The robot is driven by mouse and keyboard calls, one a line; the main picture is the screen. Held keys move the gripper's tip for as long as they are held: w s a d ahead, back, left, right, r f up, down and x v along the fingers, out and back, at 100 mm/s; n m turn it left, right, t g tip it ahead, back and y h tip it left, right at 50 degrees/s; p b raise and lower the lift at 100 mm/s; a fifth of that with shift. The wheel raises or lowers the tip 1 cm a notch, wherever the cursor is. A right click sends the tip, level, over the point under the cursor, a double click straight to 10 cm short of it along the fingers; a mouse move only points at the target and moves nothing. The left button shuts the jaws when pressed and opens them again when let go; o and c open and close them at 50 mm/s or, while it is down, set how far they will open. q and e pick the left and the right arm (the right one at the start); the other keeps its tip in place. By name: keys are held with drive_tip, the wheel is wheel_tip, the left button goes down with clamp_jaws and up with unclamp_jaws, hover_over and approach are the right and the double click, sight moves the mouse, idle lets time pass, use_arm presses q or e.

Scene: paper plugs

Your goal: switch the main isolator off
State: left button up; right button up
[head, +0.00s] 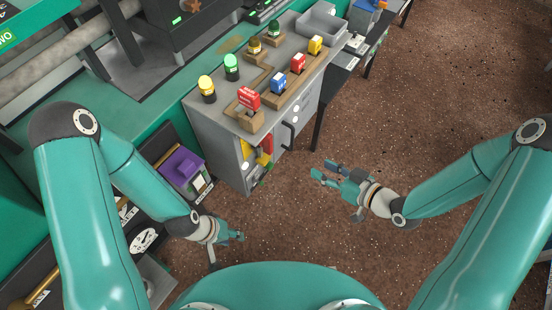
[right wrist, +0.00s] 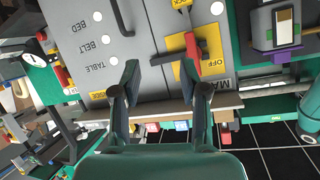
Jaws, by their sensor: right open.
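The main isolator is a red handle (right wrist: 191,45) on a yellow plate (right wrist: 212,66) lettered OFF, on the grey cabinet front in the right wrist view. In the head view its red and yellow parts (head: 265,152) show on the cabinet's front face. My right gripper (head: 322,169) is open and empty, to the right of the cabinet in the head view. In the right wrist view its two fingers (right wrist: 159,72) stand apart, with the handle beyond the right fingertip; no contact is clear. My left gripper (head: 238,237) is low, left of centre; its finger opening is unclear.
The grey cabinet (head: 218,150) bears several coloured plugs on wooden blocks and a grey tray (head: 322,24). A black handle (head: 288,135) sticks out from its front. A purple box (head: 180,168) stands left of it. Brown floor (head: 430,110) is open to the right.

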drive_tip(key=s+r+n+t+y+b, duration=0.1)
drive_tip(key=s+r+n+y+b, duration=0.1)
drive_tip(key=n+y+b, duration=0.2)
use_arm(q)
wheel_tip(320, 180, down, 7)
use_arm(e)
drive_tip(key=n+y, duration=0.1)
approach(271, 142)
drive_tip(key=x, duration=0.9)
drive_tip(key=shift+w, duration=0.1)
drive_tip(key=shift+c, duration=0.2)
clamp_jaws()
